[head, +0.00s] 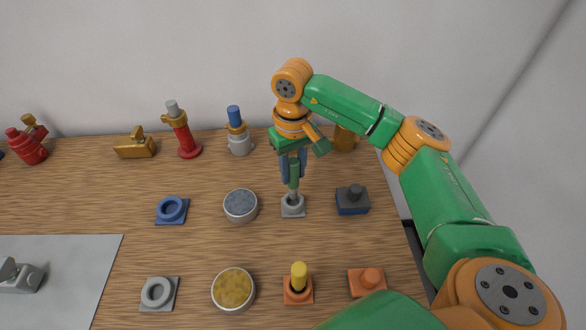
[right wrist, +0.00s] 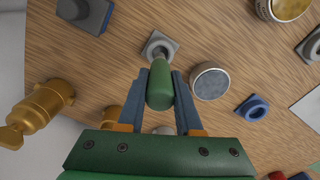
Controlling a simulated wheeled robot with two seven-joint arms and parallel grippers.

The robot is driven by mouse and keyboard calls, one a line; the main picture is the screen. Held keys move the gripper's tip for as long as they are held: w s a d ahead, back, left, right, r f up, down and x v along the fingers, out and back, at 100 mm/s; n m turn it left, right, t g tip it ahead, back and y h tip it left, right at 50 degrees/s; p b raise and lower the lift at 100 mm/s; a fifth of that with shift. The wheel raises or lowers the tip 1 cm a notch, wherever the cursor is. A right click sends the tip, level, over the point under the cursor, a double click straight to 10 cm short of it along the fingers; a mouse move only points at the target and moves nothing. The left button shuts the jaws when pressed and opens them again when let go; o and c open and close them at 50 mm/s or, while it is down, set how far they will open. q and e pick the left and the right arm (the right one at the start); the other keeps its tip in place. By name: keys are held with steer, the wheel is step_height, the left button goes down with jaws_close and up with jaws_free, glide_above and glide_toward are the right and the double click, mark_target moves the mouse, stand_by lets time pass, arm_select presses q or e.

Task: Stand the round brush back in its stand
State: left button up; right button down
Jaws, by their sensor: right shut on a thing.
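The round brush has a green handle (right wrist: 160,85) and a thin grey shaft. My right gripper (head: 293,165) is shut on the green handle, with a blue-grey finger on each side. The brush is held about upright, shaft down. Its stand, a small grey square-based holder (head: 292,207), is directly below; it also shows in the right wrist view (right wrist: 159,46). The shaft's lower end meets the stand's opening, but I cannot tell how deep it sits. The brush's tip is hidden. My left gripper is not in view.
A dark block on a blue base (head: 352,201) stands right of the stand, and a round tin of grey-blue material (head: 240,206) left. A yellow-handled piece in an orange holder (head: 298,284) is in front. Several valves, including a red one (head: 184,135), line the back.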

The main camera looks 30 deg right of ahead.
mark_target(293, 160)
steer(key=shift+f+b, duration=1.8)
steer(key=shift+f, duration=0.35)
steer(key=c, duration=0.5)
jaws_free()
steer(key=shift+r, duration=0.1)
step_height(293, 160, up, 8)
steer(key=p, duration=0.6)
steer(key=shift+r, duration=0.1)
